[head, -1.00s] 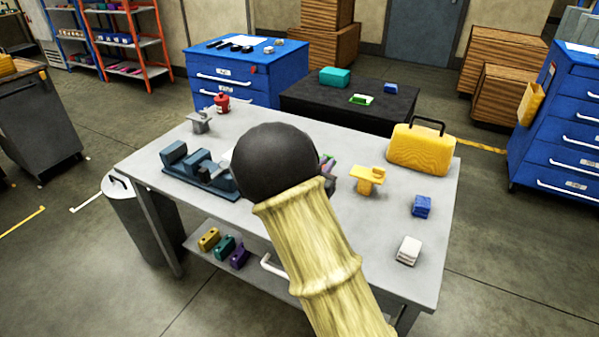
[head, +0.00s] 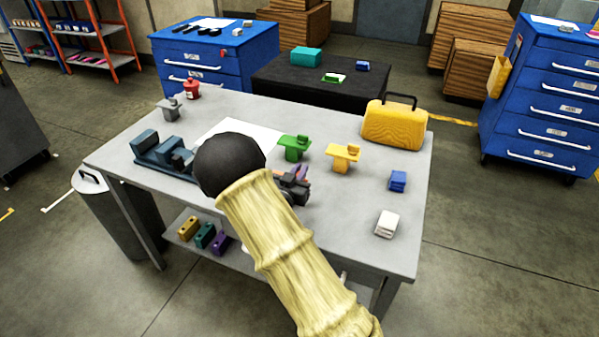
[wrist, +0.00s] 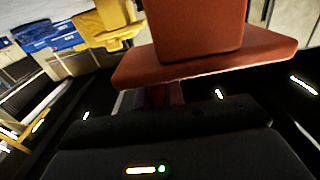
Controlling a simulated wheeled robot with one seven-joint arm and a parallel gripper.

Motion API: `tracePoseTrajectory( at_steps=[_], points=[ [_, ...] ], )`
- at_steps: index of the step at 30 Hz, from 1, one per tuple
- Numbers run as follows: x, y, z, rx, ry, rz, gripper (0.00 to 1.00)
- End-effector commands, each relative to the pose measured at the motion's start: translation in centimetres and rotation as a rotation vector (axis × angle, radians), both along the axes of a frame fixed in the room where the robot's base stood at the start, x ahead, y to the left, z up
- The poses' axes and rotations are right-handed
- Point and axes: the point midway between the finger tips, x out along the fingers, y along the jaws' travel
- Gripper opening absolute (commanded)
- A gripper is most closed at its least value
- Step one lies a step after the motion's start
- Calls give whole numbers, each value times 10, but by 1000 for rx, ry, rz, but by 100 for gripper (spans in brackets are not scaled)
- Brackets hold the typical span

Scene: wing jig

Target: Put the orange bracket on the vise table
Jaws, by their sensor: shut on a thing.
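The orange bracket (wrist: 205,65) fills the upper middle of the wrist view, large and close, with a wide flat plate and a block on top. My gripper (wrist: 165,100) is shut on its lower part. In the head view my gripper (head: 292,186) is partly hidden behind my arm, over the vise table, and only a small bit of the bracket shows there. The vise table (head: 330,225) is a grey bench with a dark blue-grey vise (head: 160,152) at its left. I cannot tell how high the bracket is above the top.
The front right top is mostly clear.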

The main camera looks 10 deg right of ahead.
Motion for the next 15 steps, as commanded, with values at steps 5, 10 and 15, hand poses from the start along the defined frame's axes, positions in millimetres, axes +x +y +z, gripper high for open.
tracePoseTrajectory(
  at_steps=[5,10,15],
  points=[
    [0,0,0,1,-4,-1,0],
    [0,0,-3,0,-3,-1,0],
    [0,0,-4,0,-1,0,32]
  ],
)
